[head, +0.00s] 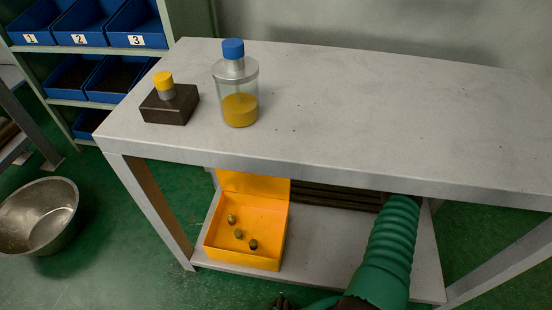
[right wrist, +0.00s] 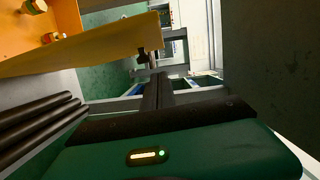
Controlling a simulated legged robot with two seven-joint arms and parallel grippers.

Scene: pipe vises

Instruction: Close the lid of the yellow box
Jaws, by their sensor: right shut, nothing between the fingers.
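The yellow box (head: 267,263) stands on the lower shelf with its lid (head: 255,184) open and raised at the back. The tabletop edge hides the lid's top. Several small nut-like pieces lie inside the box. My right arm reaches under the tabletop to the right of the box, and the tabletop hides its gripper in the head view. In the right wrist view my right gripper (right wrist: 150,62) is shut and empty, close to a yellow panel (right wrist: 95,50) of the box. I cannot tell whether they touch. My left gripper is not clearly seen.
The tabletop (head: 400,110) overhangs the lower shelf (head: 320,255). Dark pipes (head: 335,196) lie at the back of the shelf, also seen in the right wrist view (right wrist: 40,125). On top stand a blue-capped jar (head: 238,85) and a dark block (head: 170,105). A metal bowl (head: 40,215) is left.

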